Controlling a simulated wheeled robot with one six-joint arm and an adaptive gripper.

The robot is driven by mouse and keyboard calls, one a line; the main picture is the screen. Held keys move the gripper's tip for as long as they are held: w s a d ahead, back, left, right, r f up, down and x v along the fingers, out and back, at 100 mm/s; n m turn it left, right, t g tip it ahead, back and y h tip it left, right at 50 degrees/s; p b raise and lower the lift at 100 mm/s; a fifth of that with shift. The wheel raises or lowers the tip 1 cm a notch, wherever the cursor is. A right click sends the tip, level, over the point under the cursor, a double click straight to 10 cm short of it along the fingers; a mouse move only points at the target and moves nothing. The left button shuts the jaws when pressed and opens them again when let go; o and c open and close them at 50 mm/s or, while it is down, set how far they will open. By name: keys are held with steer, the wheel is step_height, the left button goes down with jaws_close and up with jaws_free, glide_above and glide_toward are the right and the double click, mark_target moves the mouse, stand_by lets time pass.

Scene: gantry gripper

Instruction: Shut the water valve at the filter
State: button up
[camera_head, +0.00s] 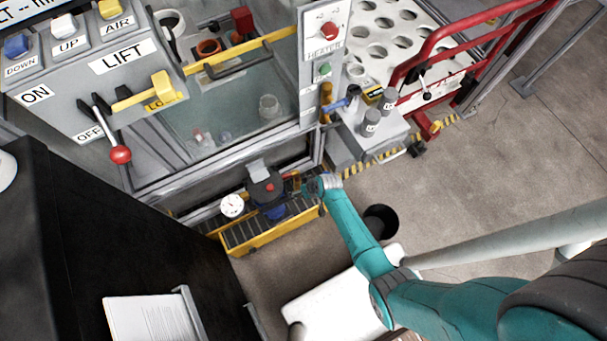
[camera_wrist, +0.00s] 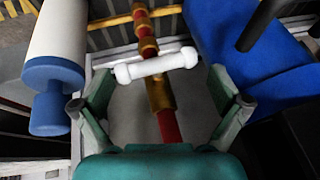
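The filter (camera_head: 266,187) has a dark top with a red knob and a blue lower body, and it stands by the yellow-edged grate. In the wrist view a red pipe (camera_wrist: 170,127) with brass fittings (camera_wrist: 160,96) carries a white bar-shaped valve handle (camera_wrist: 156,66). The handle lies across the pipe, slightly tilted. My gripper (camera_wrist: 160,82) is open, with one finger on each side of the handle's ends and a gap at both. In the head view my gripper (camera_head: 312,187) is just right of the filter; the valve handle cannot be made out there.
A white cylinder with a blue end (camera_wrist: 52,75) is close to my left finger, and a blue body (camera_wrist: 245,48) is close to the right one. A round gauge (camera_head: 232,205) is left of the filter. A black bin (camera_head: 381,221) stands to the right.

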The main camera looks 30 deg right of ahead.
steer(key=shift+d+r, duration=0.1)
steer(key=v, duration=1.1)
steer(key=shift+s+r, duration=0.25)
steer(key=shift+r, duration=0.05)
stand_by(0.3)
